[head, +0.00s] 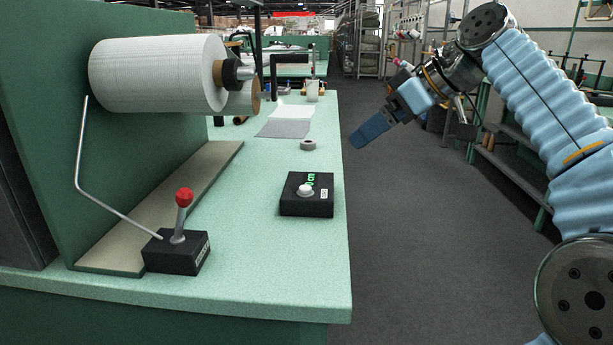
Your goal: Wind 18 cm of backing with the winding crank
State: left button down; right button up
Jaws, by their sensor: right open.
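A wide white roll of backing (155,75) is mounted on the green panel at the left, with a black hub at its right end. A black angled bar with a horizontal grip, which looks like the winding crank (289,60), stands just right of the roll. Its lower joint is hard to make out. My right gripper (414,132) hangs over the aisle, right of the table and well apart from the crank. Its fingers are spread and nothing is between them. My left gripper is out of view.
On the green table (270,260) are a red-knobbed lever box (178,253), a black box with a white button and green display (307,195), a grey tape ring (308,144) and grey sheets (285,127). A bent metal rod (88,190) reaches the lever box. The aisle floor is clear.

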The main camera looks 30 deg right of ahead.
aim_at(246, 102)
jog(key=k+l, duration=0.7)
jog(key=k, duration=0.2)
